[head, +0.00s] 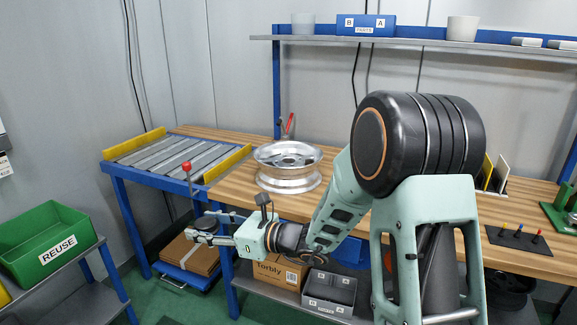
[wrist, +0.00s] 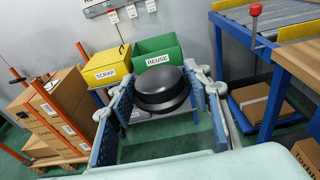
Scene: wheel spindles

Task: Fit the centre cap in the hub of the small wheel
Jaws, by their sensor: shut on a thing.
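The black round centre cap (wrist: 162,92) is between the blue pads of my gripper (wrist: 158,100), which is shut on it. In the head view my gripper (head: 208,228) is left of the workbench's front edge, holding the cap (head: 207,222) in the air over the floor, near the roller table. The silver wheel (head: 289,180) lies flat on the wooden workbench, to the right of and behind my gripper, well apart from it. The wheel's hub shows in the middle between its spokes, too small to read in detail. The wheel is not in the wrist view.
The roller table (head: 180,155) has yellow end rails and a red-knobbed lever (head: 187,168) close by my gripper. A green REUSE bin (head: 48,240) stands at left, with a yellow SCRAP bin (wrist: 108,66) in the wrist view. The bench top (head: 240,187) left of the wheel is clear.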

